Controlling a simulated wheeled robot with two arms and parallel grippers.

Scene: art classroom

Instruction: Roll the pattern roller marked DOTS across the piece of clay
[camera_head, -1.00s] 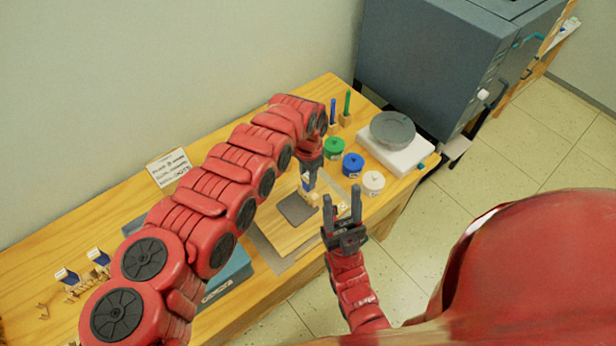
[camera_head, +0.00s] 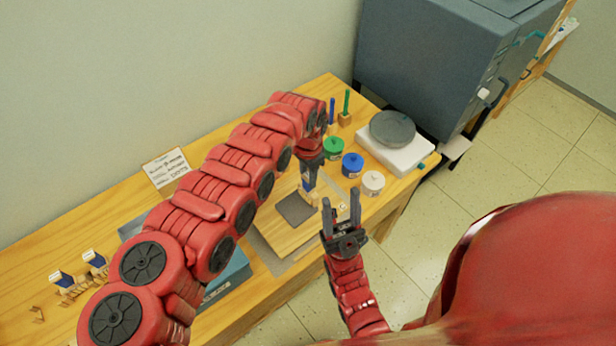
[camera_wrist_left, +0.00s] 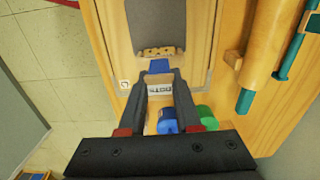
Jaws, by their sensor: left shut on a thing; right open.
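My left gripper (camera_head: 309,170) is shut on the roller marked DOTS (camera_head: 307,186), holding it by its handle. In the left wrist view the label DOTS reads upside down between the fingers (camera_wrist_left: 160,92), and the wooden roller head (camera_wrist_left: 158,52) is at the near end of the dark grey clay (camera_wrist_left: 155,22). Whether it presses on the clay is hard to tell. In the head view the flat clay (camera_head: 296,209) lies on a wooden board (camera_head: 281,240), just left of the roller. My right gripper (camera_head: 341,205) is open and empty, at the board's right side.
Green (camera_head: 333,148), blue (camera_head: 352,164) and white (camera_head: 373,182) jars stand right of the board. A grey turntable (camera_head: 392,129) is beyond them. Other blue-handled rollers (camera_head: 62,280) stand at the table's left. A sign (camera_head: 166,167) is at the wall; a kiln (camera_head: 430,60) stands behind.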

